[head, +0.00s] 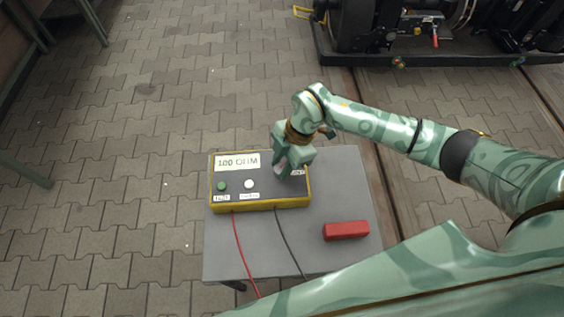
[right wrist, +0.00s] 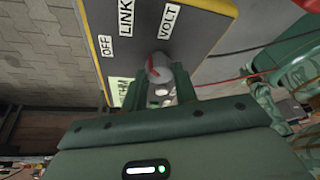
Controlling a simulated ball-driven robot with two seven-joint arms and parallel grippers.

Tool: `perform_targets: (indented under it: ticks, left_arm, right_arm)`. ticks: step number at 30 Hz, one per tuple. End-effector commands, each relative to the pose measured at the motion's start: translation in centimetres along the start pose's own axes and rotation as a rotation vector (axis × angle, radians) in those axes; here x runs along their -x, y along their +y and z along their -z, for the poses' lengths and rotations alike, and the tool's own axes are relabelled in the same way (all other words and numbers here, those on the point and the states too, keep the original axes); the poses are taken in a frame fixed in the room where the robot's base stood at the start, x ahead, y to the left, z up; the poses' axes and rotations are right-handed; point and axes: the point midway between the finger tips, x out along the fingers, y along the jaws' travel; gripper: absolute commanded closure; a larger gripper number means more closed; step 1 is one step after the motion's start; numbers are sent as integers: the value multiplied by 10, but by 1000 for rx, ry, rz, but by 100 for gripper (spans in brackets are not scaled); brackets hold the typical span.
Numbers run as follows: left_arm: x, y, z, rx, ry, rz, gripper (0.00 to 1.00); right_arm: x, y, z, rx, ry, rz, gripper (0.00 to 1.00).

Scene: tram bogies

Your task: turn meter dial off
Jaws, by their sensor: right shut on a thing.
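The meter (head: 262,190) is a yellow box with a dark grey face, lying on a small grey table. Its display (head: 238,161) reads "100 OHM". My right gripper (head: 283,167) is over the upper right of the face and hides most of the dial there. The dial's red pointer (right wrist: 152,66) points roughly towards the LINK label (right wrist: 125,18). The OFF label (right wrist: 105,47) and VOLT label (right wrist: 170,21) stand beside it. My left gripper is not in view.
A green button (head: 222,186) and a white button (head: 249,184) are on the meter's left half. A red lead (head: 240,250) and a dark lead (head: 288,246) run off its front. A red block (head: 346,230) lies on the grey table (head: 350,185). Dark machinery (head: 430,25) stands behind.

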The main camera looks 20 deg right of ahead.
Motion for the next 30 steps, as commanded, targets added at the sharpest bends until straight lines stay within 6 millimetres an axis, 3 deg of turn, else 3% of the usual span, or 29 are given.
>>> perform_targets:
  ticks: [12, 30]
  left_arm:
    - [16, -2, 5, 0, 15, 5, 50]
    - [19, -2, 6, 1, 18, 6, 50]
  right_arm:
    - [3, 4, 1, 292, -3, 118, 94]
    - [0, 5, 2, 642, -1, 264, 94]
